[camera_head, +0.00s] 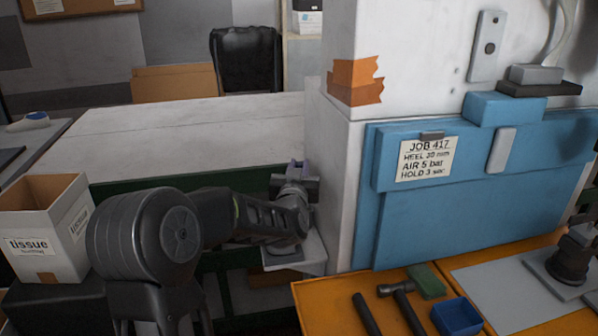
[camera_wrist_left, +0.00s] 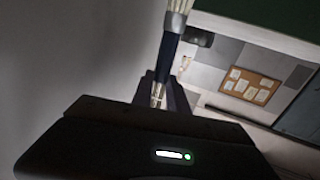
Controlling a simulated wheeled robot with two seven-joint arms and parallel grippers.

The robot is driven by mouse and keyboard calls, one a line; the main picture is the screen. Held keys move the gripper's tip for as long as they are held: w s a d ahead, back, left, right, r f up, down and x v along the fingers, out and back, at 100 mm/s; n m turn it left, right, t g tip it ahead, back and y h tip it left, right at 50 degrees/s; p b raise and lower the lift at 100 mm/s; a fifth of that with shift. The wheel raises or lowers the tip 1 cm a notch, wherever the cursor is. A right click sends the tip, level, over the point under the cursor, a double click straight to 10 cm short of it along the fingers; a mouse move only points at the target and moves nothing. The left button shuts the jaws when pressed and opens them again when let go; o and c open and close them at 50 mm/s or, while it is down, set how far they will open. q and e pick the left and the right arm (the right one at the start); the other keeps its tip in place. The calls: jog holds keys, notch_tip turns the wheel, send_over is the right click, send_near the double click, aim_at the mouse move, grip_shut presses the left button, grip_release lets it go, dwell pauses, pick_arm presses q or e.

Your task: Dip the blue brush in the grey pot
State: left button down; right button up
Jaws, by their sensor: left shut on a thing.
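My left gripper (camera_head: 297,170) is beside the white machine's lower left edge, above a small light shelf. In the left wrist view my left gripper (camera_wrist_left: 165,92) is shut on the brush (camera_wrist_left: 170,45), which has a dark blue band and pale bristles at the top of the picture. In the head view I cannot make out the brush at the gripper. I cannot identify the grey pot in either view; my arm covers part of the small shelf.
The white machine (camera_head: 340,190) with a blue front panel (camera_head: 470,215) stands close to the left gripper's right. A small light shelf (camera_head: 312,258) is under my wrist. An orange bench (camera_head: 330,300) holds a hammer (camera_head: 402,300) and a blue tray (camera_head: 457,316). A tissue box (camera_head: 50,262) stands left.

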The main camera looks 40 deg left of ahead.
pick_arm(q)
jog(key=shift+r+p, duration=0.55)
jog(key=shift+r, duration=0.75)
jog(key=shift+s+f, duration=0.1)
